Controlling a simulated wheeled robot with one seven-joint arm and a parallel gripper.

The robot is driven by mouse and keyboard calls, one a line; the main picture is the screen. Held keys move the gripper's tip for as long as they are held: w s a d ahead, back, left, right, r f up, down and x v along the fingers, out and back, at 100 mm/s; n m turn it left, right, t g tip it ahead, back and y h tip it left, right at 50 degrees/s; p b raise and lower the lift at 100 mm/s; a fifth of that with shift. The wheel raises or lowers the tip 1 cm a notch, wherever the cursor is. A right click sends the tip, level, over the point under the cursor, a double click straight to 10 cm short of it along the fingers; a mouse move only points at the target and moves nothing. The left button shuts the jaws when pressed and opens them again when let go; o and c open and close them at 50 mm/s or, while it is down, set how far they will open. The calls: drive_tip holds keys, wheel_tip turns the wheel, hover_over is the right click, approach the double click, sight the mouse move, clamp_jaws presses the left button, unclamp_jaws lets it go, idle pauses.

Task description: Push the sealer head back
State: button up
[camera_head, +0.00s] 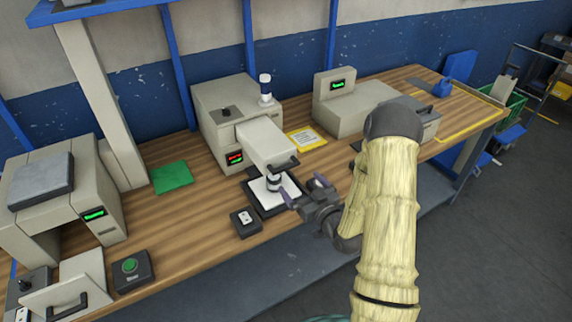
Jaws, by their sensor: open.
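The sealer head seems to be the pale grey block (265,140) reaching forward from the boxy machine (215,98) at the centre of the bench. A dark handle (284,164) sits at its front end. A short dark-and-white cylinder (273,183) is below the front end, over a white pad in a black frame (263,205). My gripper (304,190) is open, just right of and below the handle, near the frame's right side. It looks empty and apart from the handle; exact depth is hard to tell.
A yellow card (306,138) and another grey machine (352,110) with a screen are to the right. A green pad (171,177) and a green-button box (132,268) are left. My arm hides some bench at right.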

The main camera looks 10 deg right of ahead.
sight(288, 168)
drive_tip(key=p+x, duration=0.2)
drive_tip(key=x, duration=0.6)
drive_tip(key=shift+w+a+p, duration=0.1)
drive_tip(key=shift+w+p, duration=0.2)
drive_tip(key=shift+p, duration=0.1)
drive_tip(key=shift+w+a, duration=0.15)
drive_tip(key=shift+w, duration=0.45)
drive_tip(key=c, duration=1.1)
